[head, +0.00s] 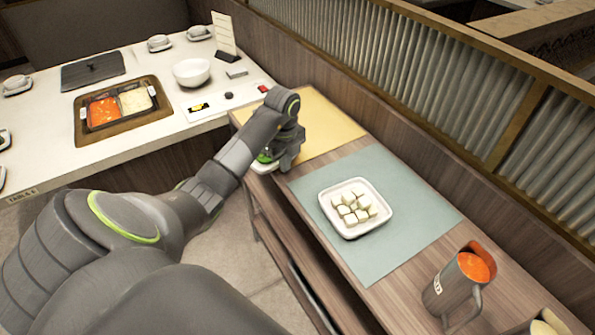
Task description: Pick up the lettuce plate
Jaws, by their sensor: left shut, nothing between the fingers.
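A white plate with green lettuce (264,160) shows only in part at the left front edge of the yellow mat. My left arm comes in from the left, and its gripper (284,158) is over or beside this plate. The wrist covers most of the plate and its food. The left gripper is shut with nothing held between its fingers. Whether it touches the plate rim cannot be told. My right gripper is not in view.
A square white plate of pale cubes (354,208) sits on a blue-grey mat (406,178). A metal pitcher with orange liquid (460,284) stands nearer. A yellow mat (318,122) lies behind. A white table (52,128) with a two-well pot (118,106) and bowl (192,72) is left. A slatted partition (440,80) borders the right.

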